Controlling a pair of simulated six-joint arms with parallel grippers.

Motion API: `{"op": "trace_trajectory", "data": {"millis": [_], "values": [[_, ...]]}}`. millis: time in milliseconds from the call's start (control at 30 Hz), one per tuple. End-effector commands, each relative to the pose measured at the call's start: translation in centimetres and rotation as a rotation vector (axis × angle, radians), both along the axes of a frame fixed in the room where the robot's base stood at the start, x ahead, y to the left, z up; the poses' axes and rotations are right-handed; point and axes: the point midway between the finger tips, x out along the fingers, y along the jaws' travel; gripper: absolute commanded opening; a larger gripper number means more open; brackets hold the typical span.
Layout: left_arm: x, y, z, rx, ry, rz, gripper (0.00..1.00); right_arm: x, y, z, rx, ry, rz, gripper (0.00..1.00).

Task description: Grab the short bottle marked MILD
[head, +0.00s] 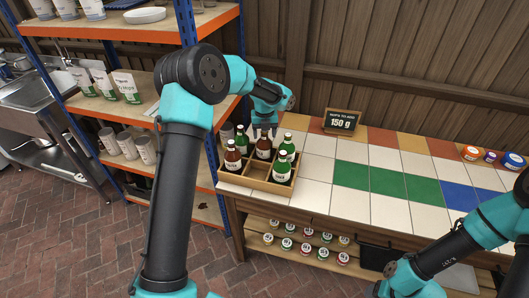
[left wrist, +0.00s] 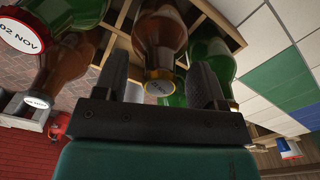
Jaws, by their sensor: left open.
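A wooden divided crate (head: 258,184) on the tiled counter holds several brown and green bottles. A brown bottle (head: 233,158) stands at its left, another brown bottle (head: 264,152) near the middle, and a green bottle (head: 281,170) at the front right. I cannot read MILD on any label. My left gripper (head: 265,131) is open just above the crate's middle. In the left wrist view, a brown bottle (left wrist: 158,45) with a yellow-ringed cap shows between the open fingers (left wrist: 164,88), not visibly gripped. Green bottles flank it. My right arm shows at lower right; its gripper is out of view.
A black sign (head: 341,122) reading 150 g stands behind the crate. Small tubs (head: 473,153) sit at the counter's far right. The tiles (head: 385,182) between are clear. Small jars (head: 287,244) fill the shelf below. A blue-and-orange rack (head: 190,22) stands at the left.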

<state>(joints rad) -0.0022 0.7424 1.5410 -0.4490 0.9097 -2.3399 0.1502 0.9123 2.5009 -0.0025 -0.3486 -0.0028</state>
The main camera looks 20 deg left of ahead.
Motion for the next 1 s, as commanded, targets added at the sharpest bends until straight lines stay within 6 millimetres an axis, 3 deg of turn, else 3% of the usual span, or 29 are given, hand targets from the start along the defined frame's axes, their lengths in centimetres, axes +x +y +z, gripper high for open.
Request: {"op": "trace_trajectory", "data": {"millis": [500,1000], "values": [[0.0,0.01,-0.18,0.0,0.0,0.0,0.63,0.0,0.0,0.0,0.0,0.0,0.0,0.58],[0.0,0.01,-0.18,0.0,0.0,0.0,0.15,0.0,0.0,0.0,0.0,0.0,0.0,0.58]]}}
